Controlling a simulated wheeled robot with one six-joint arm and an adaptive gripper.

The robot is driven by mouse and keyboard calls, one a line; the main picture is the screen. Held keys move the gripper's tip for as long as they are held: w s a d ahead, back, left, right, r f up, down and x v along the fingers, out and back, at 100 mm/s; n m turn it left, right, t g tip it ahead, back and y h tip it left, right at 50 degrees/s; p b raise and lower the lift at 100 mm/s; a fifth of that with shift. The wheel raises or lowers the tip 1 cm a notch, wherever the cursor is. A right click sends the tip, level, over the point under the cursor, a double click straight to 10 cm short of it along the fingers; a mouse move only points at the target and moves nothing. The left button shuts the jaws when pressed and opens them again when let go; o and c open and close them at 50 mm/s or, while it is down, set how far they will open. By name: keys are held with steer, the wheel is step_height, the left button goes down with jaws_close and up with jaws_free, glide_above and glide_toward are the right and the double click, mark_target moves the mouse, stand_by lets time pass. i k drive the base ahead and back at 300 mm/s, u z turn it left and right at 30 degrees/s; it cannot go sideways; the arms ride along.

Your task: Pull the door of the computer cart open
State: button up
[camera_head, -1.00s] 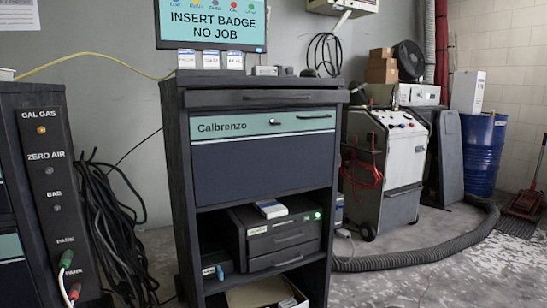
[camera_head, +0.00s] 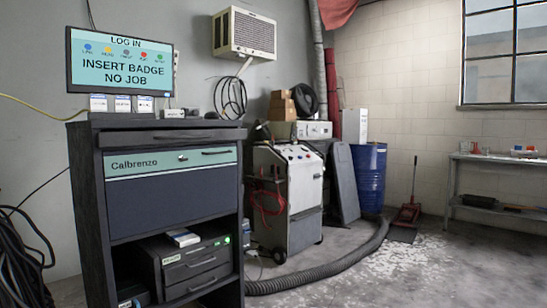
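The computer cart (camera_head: 92,220) is a dark cabinet at the left of the head view. Its door (camera_head: 172,202) is a dark blue panel below a teal strip marked "Calbrenzo", and it looks shut. The teal strip bears a small lock (camera_head: 183,157) and a dark bar handle (camera_head: 216,153). A drawer front (camera_head: 170,138) sits above. An open shelf below holds a dark printer-like box (camera_head: 195,262) with a green light. My gripper is not in view.
A monitor (camera_head: 121,63) stands on the cart. A thick hose (camera_head: 330,270) crosses the floor. Open floor lies at right; black cables (camera_head: 22,265) hang at left.

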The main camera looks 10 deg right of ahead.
mark_target(146, 190)
steer(key=z, duration=0.25)
steer(key=k, duration=0.45)
steer(key=u, duration=1)
steer(key=i, duration=1.35)
steer(key=z, duration=0.25)
